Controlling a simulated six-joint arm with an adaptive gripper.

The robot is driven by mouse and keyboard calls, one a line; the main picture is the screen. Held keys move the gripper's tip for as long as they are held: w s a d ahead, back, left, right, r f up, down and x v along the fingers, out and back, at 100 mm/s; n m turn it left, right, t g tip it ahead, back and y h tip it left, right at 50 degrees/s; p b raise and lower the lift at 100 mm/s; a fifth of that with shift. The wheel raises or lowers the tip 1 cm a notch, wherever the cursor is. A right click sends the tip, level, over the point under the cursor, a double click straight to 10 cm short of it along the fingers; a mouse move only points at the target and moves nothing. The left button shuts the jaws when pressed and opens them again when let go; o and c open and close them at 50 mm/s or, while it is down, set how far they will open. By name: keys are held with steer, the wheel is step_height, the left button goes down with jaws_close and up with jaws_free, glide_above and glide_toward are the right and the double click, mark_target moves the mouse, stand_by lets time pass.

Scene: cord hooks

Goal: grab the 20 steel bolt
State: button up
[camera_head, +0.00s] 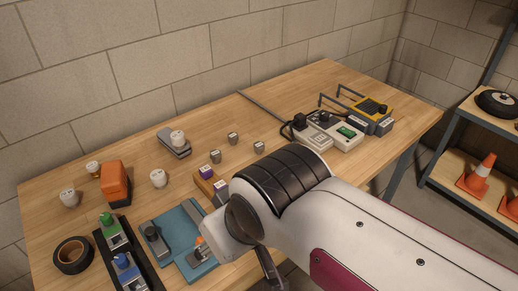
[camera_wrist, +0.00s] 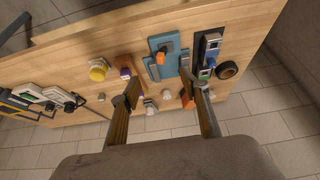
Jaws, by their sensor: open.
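Small grey steel pieces with pale labelled tops stand on the wooden table (camera_head: 295,95) in the head view: one at the front (camera_head: 215,156), one behind it (camera_head: 233,137) and one to the right (camera_head: 259,147). Their numbers are too small to read, so I cannot tell which is the 20 steel bolt. In the wrist view my gripper (camera_wrist: 159,88) is open, its two fingers well apart with nothing held. A grey piece (camera_wrist: 150,106) and a white-topped piece (camera_wrist: 167,94) show between the fingers, lower in the picture than the fingertips. My arm hides part of the table in the head view.
An orange block (camera_head: 115,182), black tape roll (camera_head: 73,255), blue tray (camera_head: 160,222) and green and blue devices crowd the left. Grey and yellow boxes (camera_head: 371,115) with cords stand at the right. The block wall (camera_head: 150,60) bounds the back. The table's back middle is clear.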

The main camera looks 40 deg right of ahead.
steer(key=w+d+r+n+t+h, duration=0.25)
steer(key=w+d+r+n, duration=0.2)
steer(key=w+d, duration=0.55)
steer(key=w+d+r+n+t+h, duration=0.25)
steer(key=w+d+r+n, duration=0.2)
steer(key=w+d, duration=0.55)
steer(key=n+t+y, duration=0.3)
steer(key=n+y, duration=0.2)
steer(key=n, duration=1.8)
glide_above(259, 149)
steer(key=w+d, duration=0.3)
steer(key=w, duration=0.1)
step_height(259, 149, down, 14)
steer(key=s+f+n+y, duration=0.2)
steer(key=s+f+n, duration=0.1)
steer(key=f, duration=0.1)
steer(key=s+d+f+n+g+y, duration=0.1)
steer(key=s+f+n+y, duration=0.1)
steer(key=f, duration=0.3)
steer(key=s+f+n+y, duration=0.2)
steer(key=s+f+n, duration=0.2)
steer(key=f, duration=0.1)
steer(key=shift+d+g, duration=0.25)
steer(key=shift+g, duration=0.05)
steer(key=shift+s+a+f+n+y, duration=0.1)
steer(key=shift+s+f+n+y, duration=0.2)
steer(key=shift+s+f+n, duration=0.15)
